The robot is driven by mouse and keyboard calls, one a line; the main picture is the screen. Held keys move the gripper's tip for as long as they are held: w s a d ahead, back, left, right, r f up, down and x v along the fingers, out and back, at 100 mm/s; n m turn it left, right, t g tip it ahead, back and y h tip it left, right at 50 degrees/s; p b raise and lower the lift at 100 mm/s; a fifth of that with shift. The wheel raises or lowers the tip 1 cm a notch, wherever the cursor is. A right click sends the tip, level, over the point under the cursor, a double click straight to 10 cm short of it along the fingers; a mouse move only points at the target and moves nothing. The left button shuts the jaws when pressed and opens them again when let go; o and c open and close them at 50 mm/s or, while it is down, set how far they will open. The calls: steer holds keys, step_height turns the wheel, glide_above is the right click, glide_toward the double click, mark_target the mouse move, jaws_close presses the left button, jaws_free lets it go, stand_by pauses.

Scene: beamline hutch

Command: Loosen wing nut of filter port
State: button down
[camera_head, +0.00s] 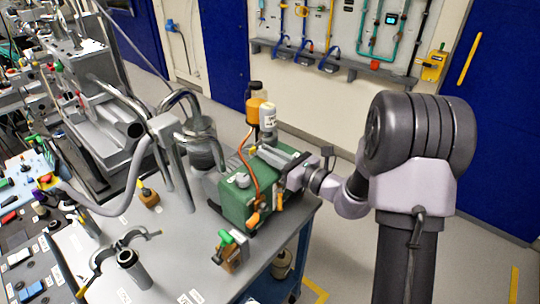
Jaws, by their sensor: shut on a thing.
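A green pump (236,203) sits on the grey bench top near its right-hand edge. An orange-and-dark bottle-shaped filter (257,108) and a white canister (268,122) stand up behind it. An orange hose runs down the front of the pump. My gripper (284,178) reaches in from the right and is at the pump's right-hand end. It is shut on a small part there, which I take as the wing nut of the filter port. The jaws and the pump fittings hide the nut, and its turn cannot be told.
A small device with a green top (231,251) stands in front of the pump. A glass vessel (203,146) with bent metal pipes is behind it to the left. A dark cylinder (134,270) stands at the front left.

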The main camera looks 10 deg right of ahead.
steer(key=shift+r, duration=0.1)
steer(key=c, duration=1.6)
jaws_free()
steer(key=shift+c, duration=0.2)
